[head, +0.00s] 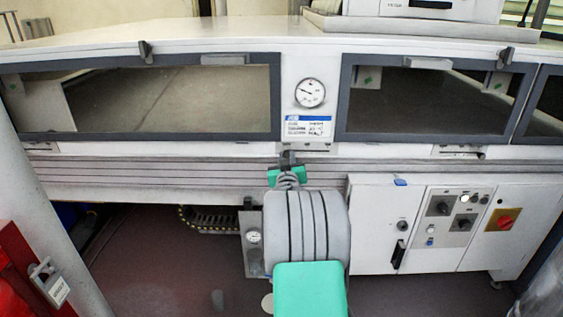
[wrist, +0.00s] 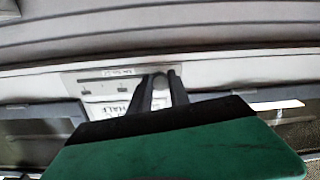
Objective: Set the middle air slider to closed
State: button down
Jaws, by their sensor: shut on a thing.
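The middle air slider has a pale plate (wrist: 100,80) with a dark slot in the wrist view, and its round grey knob (wrist: 160,86) sits near the right end of that plate. A label below reads HALF; the other small lettering is too blurred to read. My gripper (wrist: 160,77) has its two dark fingers on either side of the knob, shut on it. In the head view my gripper (head: 289,157) reaches up to the slider plate (head: 318,147) under the gauge, and my arm and fingers hide the knob there.
A similar slider plate (head: 459,151) is at the right. A round gauge (head: 310,93) and a blue-white label (head: 308,127) are above the middle slider. Windows (head: 165,100) flank them. A control cabinet (head: 372,215) with knobs stands at the lower right.

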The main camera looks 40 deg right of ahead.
jog(key=shift+w+a, duration=0.15)
jog(key=c, duration=1.2)
grip_release()
jog(key=shift+w+a, duration=0.1)
jog(key=shift+c, duration=0.2)
jog(key=v, duration=0.8)
